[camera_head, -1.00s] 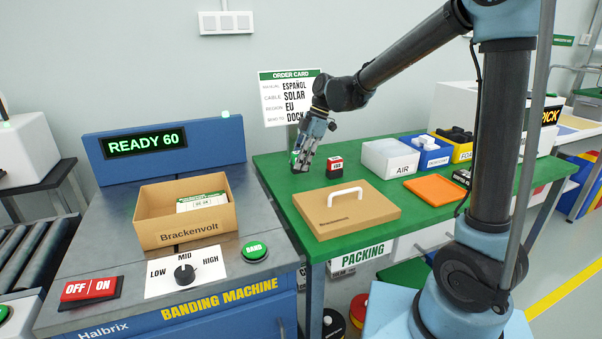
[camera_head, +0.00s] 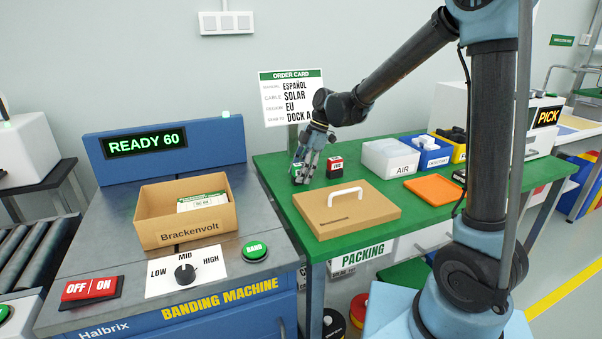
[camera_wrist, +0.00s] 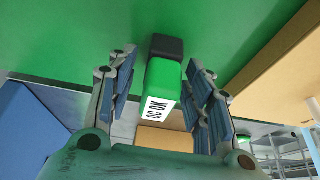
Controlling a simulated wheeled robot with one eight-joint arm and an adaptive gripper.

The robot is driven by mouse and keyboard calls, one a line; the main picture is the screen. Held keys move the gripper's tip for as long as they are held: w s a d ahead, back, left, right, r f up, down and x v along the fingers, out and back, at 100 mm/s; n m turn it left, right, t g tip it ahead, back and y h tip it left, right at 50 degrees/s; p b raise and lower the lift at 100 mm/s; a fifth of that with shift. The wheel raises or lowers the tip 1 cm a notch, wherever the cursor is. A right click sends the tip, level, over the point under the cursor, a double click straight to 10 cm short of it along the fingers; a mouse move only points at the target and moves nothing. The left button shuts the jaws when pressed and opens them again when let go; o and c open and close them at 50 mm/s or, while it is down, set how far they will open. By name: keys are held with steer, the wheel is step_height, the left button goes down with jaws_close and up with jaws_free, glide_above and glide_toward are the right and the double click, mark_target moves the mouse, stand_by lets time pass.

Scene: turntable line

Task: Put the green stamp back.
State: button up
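The green stamp (camera_head: 297,169) has a black base and a white label, which reads like "QC OK" in the wrist view (camera_wrist: 163,82). It appears to stand on the green packing table (camera_head: 272,170), near the back left. My gripper (camera_head: 304,175) is low at the table with its fingers around the stamp. In the wrist view, a clear gap shows between the left finger and the stamp; the right finger is very close to it. The fingers look open. A similar red stamp (camera_head: 335,167) stands just to the right. The fingers partly hide the green stamp in the head view.
A brown lid with a white handle (camera_head: 345,210) lies in front of the stamps. The AIR bin (camera_head: 391,158) and an orange tray (camera_head: 435,190) are to the right. An order card (camera_head: 291,98) stands behind. The banding machine (camera_head: 130,275) with a cardboard box (camera_head: 185,230) is left.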

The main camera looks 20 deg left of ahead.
steer(key=v, duration=1.2)
steer(key=s+d+f+m+t, duration=0.15)
steer(key=d+m, duration=0.45)
steer(key=d, duration=0.7)
steer(key=s+d+m+t, duration=0.25)
steer(key=d+m, duration=0.35)
steer(key=d, duration=0.7)
steer(key=s+d+f+m, duration=0.1)
steer(key=s+d+m, duration=0.1)
steer(key=d, duration=0.1)
steer(key=s+d+f+m+h, duration=0.1)
steer(key=s+d+f+m, duration=0.1)
steer(key=d, duration=0.2)
steer(key=s+d+f+m, duration=0.1)
steer(key=s+d+m, duration=0.1)
steer(key=d, duration=0.1)
steer(key=shift+s+d+f+m+h, duration=0.1)
steer(key=shift+d+f+m+h, duration=0.2)
steer(key=shift+f+h, duration=0.1)
steer(key=s+d+f+m+t+h, duration=0.1)
steer(key=s+d+f+m, duration=0.6)
steer(key=d+f, duration=0.1)
steer(key=shift+s+h, duration=0.2)
steer(key=shift+h, duration=0.1)
